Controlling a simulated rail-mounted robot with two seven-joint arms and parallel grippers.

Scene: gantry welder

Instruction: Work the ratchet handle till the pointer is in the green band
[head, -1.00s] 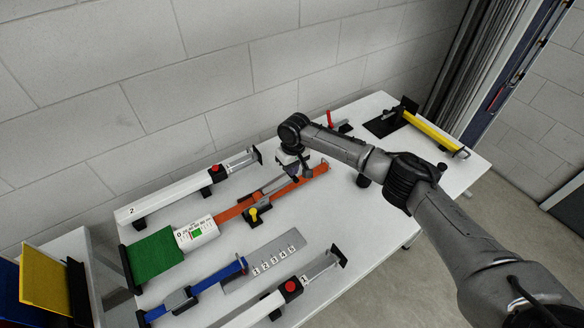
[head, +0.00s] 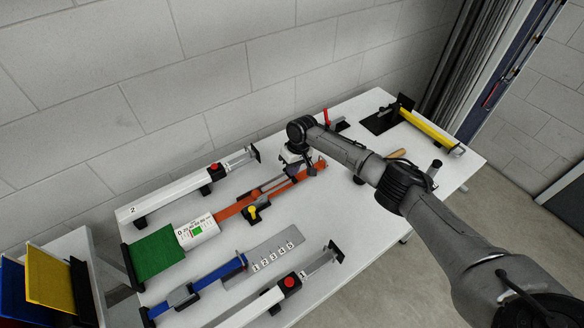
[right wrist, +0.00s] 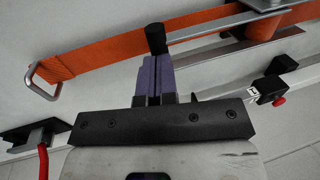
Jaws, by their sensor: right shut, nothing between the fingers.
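The orange strap (head: 230,211) runs across the table through the ratchet, and its metal loop end shows in the right wrist view (right wrist: 45,80). The ratchet handle is a grey metal bar (right wrist: 215,27) with a black grip (right wrist: 156,39) at its end. My right gripper (head: 308,172) is over the strap's right part. Its purple fingers (right wrist: 153,65) are shut and empty, close to the black grip; I cannot tell if they touch it. The white gauge (head: 198,231) has a green patch; its pointer is too small to read. My left gripper is out of view.
A white bar with a red button (head: 180,194) lies behind the strap. A blue strap (head: 215,277) and another red-button bar (head: 290,285) lie in front. The table's right front is mostly clear.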

